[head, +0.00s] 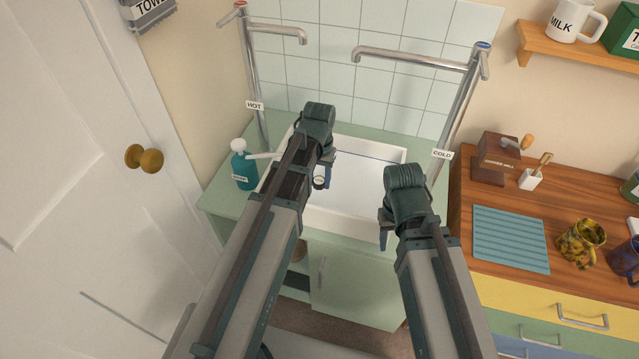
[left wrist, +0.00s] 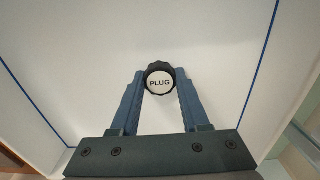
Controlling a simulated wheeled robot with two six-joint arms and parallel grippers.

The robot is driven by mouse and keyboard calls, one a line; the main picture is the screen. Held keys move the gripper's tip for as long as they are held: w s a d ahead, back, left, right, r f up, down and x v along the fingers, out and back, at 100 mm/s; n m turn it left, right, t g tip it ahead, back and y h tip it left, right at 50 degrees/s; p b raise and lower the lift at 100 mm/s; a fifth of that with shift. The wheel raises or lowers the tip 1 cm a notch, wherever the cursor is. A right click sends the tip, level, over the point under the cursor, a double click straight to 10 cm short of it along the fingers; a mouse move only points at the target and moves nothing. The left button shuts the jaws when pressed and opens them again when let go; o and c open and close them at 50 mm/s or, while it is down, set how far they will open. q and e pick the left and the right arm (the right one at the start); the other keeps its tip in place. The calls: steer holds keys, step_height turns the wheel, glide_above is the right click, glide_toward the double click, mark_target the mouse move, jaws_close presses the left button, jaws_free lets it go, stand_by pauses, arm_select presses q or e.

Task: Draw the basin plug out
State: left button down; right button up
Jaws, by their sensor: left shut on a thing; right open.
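The plug (left wrist: 160,70), a black ribbed knob with a white top lettered PLUG, is between my left gripper's (left wrist: 160,86) blue fingertips, which are shut on it. In the head view a small part of the plug (head: 319,180) shows beside my left arm, over the white basin (head: 385,208). I cannot tell whether it is seated in the drain or lifted; the drain is hidden. My right gripper (head: 384,238) is open and empty at the basin's front right edge, partly hidden by its own wrist.
A HOT tap (head: 258,75) and a COLD tap (head: 455,105) stand behind the basin. A teal soap bottle (head: 241,168) is at its left. The wooden counter on the right holds a teal mat (head: 510,238), mugs and a coffee mill (head: 495,158).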

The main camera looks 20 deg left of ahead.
arm_select(q)
steer(key=shift+r+p, duration=0.65)
arm_select(e)
steer(key=shift+r, duration=0.7)
arm_select(q)
steer(key=shift+r+p, duration=1.1)
steer(key=shift+r, duration=0.05)
arm_select(e)
steer(key=shift+r, duration=1.1)
